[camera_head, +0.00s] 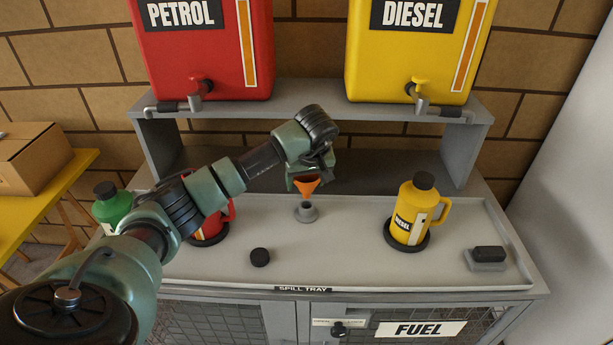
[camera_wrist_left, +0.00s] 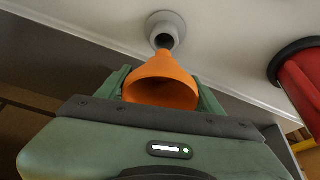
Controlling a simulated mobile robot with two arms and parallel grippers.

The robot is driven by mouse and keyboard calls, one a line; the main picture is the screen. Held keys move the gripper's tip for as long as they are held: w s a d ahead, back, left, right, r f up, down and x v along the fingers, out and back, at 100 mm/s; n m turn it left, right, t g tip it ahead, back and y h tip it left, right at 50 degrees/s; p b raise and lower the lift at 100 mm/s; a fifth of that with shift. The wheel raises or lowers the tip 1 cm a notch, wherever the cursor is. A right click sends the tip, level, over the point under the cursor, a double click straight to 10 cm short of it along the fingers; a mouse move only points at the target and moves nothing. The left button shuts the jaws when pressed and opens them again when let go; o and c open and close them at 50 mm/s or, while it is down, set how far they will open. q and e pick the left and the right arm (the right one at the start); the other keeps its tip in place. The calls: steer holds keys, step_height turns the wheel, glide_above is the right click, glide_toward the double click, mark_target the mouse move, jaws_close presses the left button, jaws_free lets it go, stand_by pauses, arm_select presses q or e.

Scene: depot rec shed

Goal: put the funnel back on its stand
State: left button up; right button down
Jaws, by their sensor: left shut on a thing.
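The orange funnel (camera_head: 306,184) is held in my left gripper (camera_head: 307,178), and it also shows in the left wrist view (camera_wrist_left: 163,82) between the two green fingers. Its spout points down at the grey funnel stand (camera_head: 306,212) on the spill tray. In the head view the funnel is right above the stand. In the wrist view the spout tip is close to the opening of the stand (camera_wrist_left: 166,30); I cannot tell whether it touches or enters it. My right gripper is not in view.
A red can (camera_head: 228,212), partly behind my left arm, and a yellow diesel can (camera_head: 405,212) stand on the spill tray (camera_head: 345,255). A black cap (camera_head: 260,257) lies at the front. A grey shelf (camera_head: 310,112) with two large tanks rises behind.

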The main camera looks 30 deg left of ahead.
mark_target(306, 197)
arm_select(q)
step_height(306, 197, down, 5)
steer(key=b, duration=0.3)
steer(key=shift+r, duration=0.1)
stand_by(1.3)
steer(key=shift+f, duration=0.6)
steer(key=o, duration=1)
steer(key=shift+o, duration=0.2)
